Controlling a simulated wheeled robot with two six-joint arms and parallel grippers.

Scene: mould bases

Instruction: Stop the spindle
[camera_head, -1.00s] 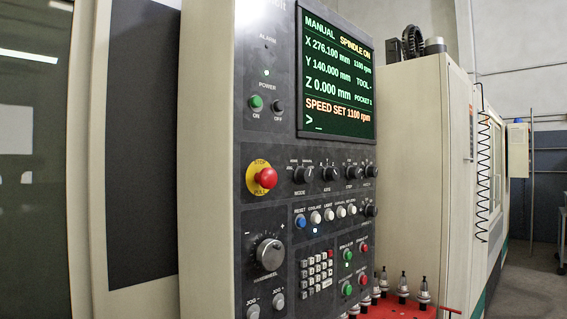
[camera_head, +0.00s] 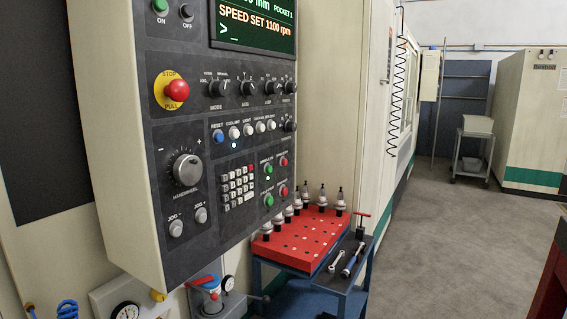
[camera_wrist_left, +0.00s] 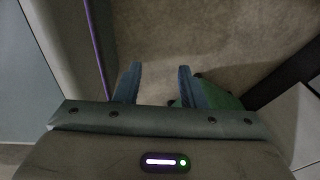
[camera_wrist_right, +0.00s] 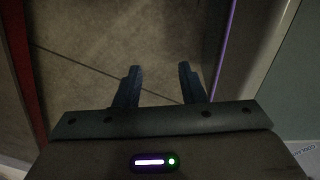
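The control panel (camera_head: 215,130) fills the left of the head view. Its screen (camera_head: 252,22) is partly cut off at the top and reads SPEED SET 1100 rpm. Two green buttons, the upper (camera_head: 268,169) and the lower (camera_head: 269,200), and two red buttons, the upper (camera_head: 284,161) and the lower (camera_head: 284,190), sit right of the keypad; their labels are too small to read surely. A red STOP knob (camera_head: 176,91) stands on a yellow disc. My left gripper (camera_wrist_left: 158,68) and right gripper (camera_wrist_right: 158,68) are open and empty over floor, outside the head view.
A red rack (camera_head: 300,240) with several tool holders stands below the panel's right side, beside a dark shelf with wrenches (camera_head: 338,261). A pressure gauge (camera_head: 126,311) is at lower left. Open floor (camera_head: 450,235) lies to the right, with a cart (camera_head: 474,150) and a cabinet (camera_head: 535,120) behind.

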